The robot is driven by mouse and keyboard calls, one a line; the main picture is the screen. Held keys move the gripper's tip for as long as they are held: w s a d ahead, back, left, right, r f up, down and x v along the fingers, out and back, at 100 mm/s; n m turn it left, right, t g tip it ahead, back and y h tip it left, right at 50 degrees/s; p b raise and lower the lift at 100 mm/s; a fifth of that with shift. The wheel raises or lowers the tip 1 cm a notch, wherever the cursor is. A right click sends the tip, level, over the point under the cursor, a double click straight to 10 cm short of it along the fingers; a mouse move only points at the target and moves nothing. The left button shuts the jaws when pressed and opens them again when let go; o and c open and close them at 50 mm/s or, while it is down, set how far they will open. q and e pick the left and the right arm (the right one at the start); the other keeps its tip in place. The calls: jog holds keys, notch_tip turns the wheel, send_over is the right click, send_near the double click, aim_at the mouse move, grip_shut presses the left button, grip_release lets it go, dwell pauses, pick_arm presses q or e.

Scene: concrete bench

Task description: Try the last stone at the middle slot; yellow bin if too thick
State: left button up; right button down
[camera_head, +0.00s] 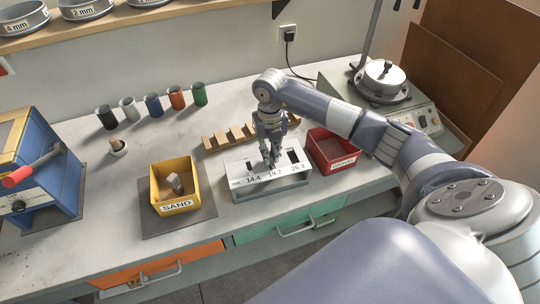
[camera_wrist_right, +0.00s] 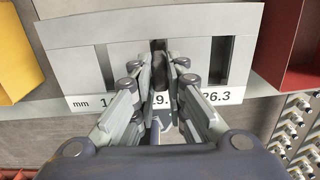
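The slot gauge (camera_head: 282,187) is a pale box marked 14.4, 19.7 and 26.3, with a slot above each number. My right gripper (camera_head: 271,160) points down over its middle slot. In the right wrist view the gripper's fingers (camera_wrist_right: 160,66) are close together on a small brownish stone (camera_wrist_right: 158,46), at the middle slot of the gauge (camera_wrist_right: 75,50). The fingers hide most of the stone and slot, so its depth cannot be told. My left gripper is out of view.
A red bin (camera_head: 346,164) stands close right of the gauge. A wooden notched rack (camera_head: 215,142) lies behind it. Several coloured cups (camera_head: 153,105) stand at the back left, near a small pot (camera_head: 118,148). A blue machine (camera_head: 60,178) is at left, a steel-topped device (camera_head: 384,78) at right.

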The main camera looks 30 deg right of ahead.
jog(key=c, duration=1.5)
grip_release()
jog(key=shift+c, duration=0.2)
notch_tip(320, 180, up, 12)
